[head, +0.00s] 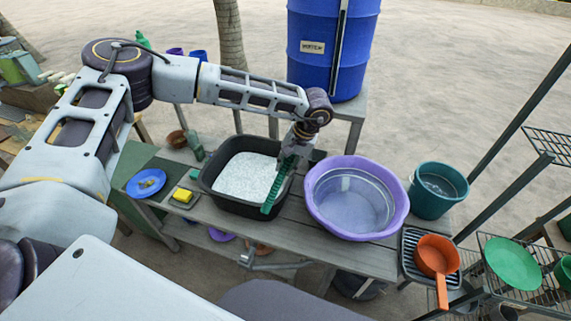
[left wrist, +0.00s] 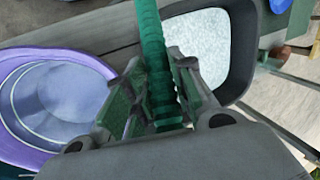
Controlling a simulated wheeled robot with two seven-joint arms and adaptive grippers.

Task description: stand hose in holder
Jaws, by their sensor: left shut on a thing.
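My left gripper (head: 291,155) is shut on a green ribbed hose (head: 273,193) and holds it over the right wall of a black basin. In the head view the hose slants down and left from the fingers. In the left wrist view the hose (left wrist: 153,45) runs up the picture between the fingers of the same gripper (left wrist: 160,80). I cannot tell whether the hose touches the basin. I cannot make out the holder with certainty. My right gripper is not in view.
The black basin (head: 209,183) holds speckled white contents on a grey slatted bench (head: 300,243). A purple tub (head: 396,217) stands right of it, then a teal bucket (head: 430,205). A blue barrel (head: 312,70) stands behind. A yellow sponge (head: 182,195) and blue plate (head: 146,184) lie left.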

